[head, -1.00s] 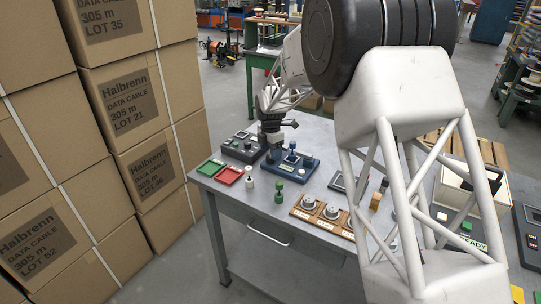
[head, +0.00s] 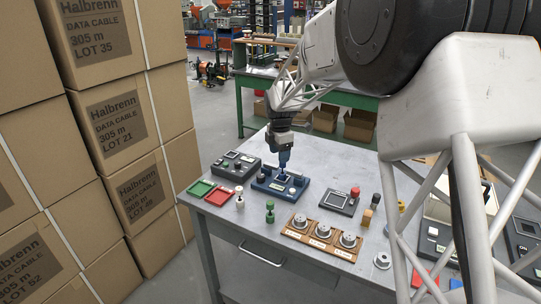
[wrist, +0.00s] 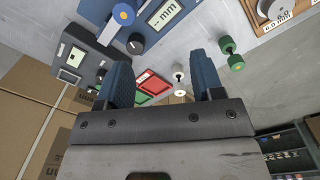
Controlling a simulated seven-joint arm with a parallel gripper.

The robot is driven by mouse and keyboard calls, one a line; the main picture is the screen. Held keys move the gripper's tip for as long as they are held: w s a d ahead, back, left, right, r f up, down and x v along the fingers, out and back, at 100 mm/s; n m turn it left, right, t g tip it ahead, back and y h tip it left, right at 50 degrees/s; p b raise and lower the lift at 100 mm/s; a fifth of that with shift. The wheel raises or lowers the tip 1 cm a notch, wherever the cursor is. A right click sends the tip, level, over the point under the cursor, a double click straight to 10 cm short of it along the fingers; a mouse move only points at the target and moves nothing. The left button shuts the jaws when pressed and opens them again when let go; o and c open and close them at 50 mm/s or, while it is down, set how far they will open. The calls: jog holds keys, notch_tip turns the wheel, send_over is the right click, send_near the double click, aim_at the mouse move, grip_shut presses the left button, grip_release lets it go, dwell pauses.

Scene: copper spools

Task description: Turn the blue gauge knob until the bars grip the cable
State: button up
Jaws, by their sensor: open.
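The blue gauge (head: 267,184) stands on the table toward its far left part in the head view. In the wrist view, the gauge (wrist: 160,36) fills the top, with a display reading "-- mm". A round blue knob (wrist: 124,14) with a yellow centre and a black knob (wrist: 137,43) show on it. My gripper (head: 284,164) points down over the gauge in the head view and hides part of it. In the wrist view my gripper (wrist: 160,60) has its blue fingers wide apart with nothing between them.
A grey box with a screen (head: 233,164) stands left of the gauge. Green (head: 201,188) and red (head: 217,197) trays, a white spool (head: 240,198) and a green spool (head: 270,211) stand nearby. A wooden board (head: 304,238) with several discs lies in front. Stacked cartons (head: 110,115) border the left.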

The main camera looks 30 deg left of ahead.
jog(key=s+d+r+m, duration=0.1)
jog(key=d+r, duration=0.3)
jog(key=d, duration=0.4)
jog(key=s+d+r+m, duration=0.1)
jog(key=d+r+m, duration=0.3)
jog(key=d, duration=0.3)
jog(key=shift+d+m, duration=0.3)
jog(key=shift+d, duration=0.1)
jog(key=shift+a, duration=0.1)
jog(key=shift+c, duration=1.4)
jog(key=n+t+h, duration=0.3)
jog(key=n+t, duration=0.1)
jog(key=n, duration=0.2)
send_near(260, 176)
jog(key=shift+w+d+f, duration=0.25)
jog(key=shift+w+f, duration=0.3)
jog(key=shift+f, duration=0.15)
jog(key=shift+x, duration=3.95)
